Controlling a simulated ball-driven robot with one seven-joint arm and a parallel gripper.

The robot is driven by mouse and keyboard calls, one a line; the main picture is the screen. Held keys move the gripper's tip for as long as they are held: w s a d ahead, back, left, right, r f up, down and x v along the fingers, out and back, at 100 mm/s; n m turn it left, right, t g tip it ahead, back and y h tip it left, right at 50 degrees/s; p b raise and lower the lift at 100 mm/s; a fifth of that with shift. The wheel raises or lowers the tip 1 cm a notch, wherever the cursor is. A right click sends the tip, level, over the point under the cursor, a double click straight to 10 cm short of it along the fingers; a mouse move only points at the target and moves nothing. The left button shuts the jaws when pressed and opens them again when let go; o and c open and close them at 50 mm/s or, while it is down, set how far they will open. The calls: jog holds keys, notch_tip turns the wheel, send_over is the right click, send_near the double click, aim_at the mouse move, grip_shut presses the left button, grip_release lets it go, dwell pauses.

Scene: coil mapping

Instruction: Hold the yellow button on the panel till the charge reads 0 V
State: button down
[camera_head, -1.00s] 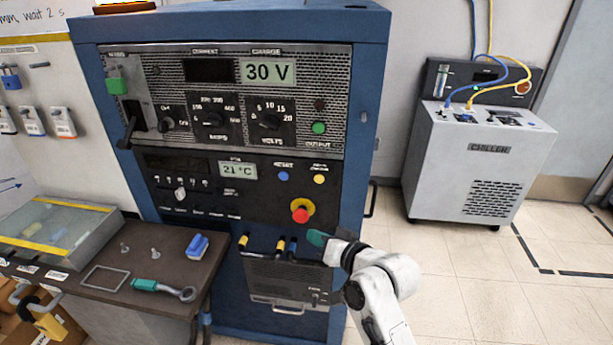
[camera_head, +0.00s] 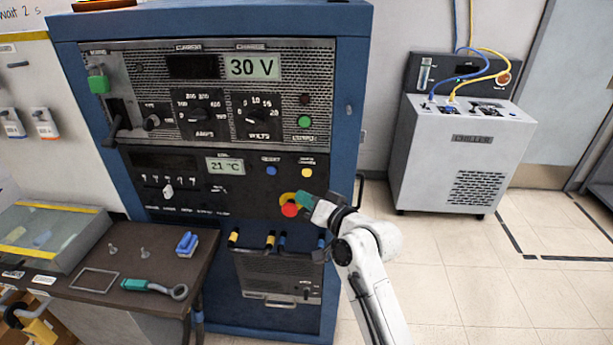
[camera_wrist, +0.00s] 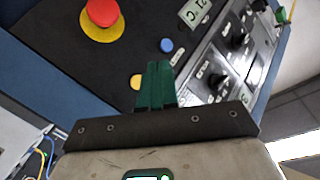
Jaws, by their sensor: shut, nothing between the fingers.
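The yellow button (camera_head: 306,172) is a small round button on the black lower panel, right of a blue button (camera_head: 270,170). In the wrist view the yellow button (camera_wrist: 137,82) is partly hidden behind my green fingertips. My gripper (camera_head: 301,200) is shut and empty, and shows in the wrist view (camera_wrist: 157,72) pointing toward the panel. In the head view it is below the yellow button, beside the red emergency stop. I cannot tell that it touches the panel. The charge display (camera_head: 253,67) reads 30 V.
The red emergency stop (camera_head: 290,209) on its yellow ring is close to my gripper. A side table (camera_head: 150,262) with tools stands at left. A chiller (camera_head: 462,150) stands at right, with clear floor before it.

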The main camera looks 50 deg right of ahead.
aim_at(307, 172)
jog(key=shift+w+d+b, duration=0.55)
jog(key=shift+w+d, duration=0.4)
jog(key=shift+d, duration=0.3)
jog(key=shift+w+d+b, duration=0.5)
jog(key=shift+w+d, duration=0.45)
jog(key=shift+d, duration=0.3)
jog(key=shift+w+d, duration=0.25)
jog(key=shift+d, duration=0.05)
jog(key=shift+w+d+b, duration=0.25)
jog(key=shift+d+b, duration=0.05)
dwell(0.9)
jog(key=shift+s+a, duration=0.1)
dwell(3.7)
jog(key=shift+s+a+p, duration=0.45)
jog(key=shift+a, duration=0.05)
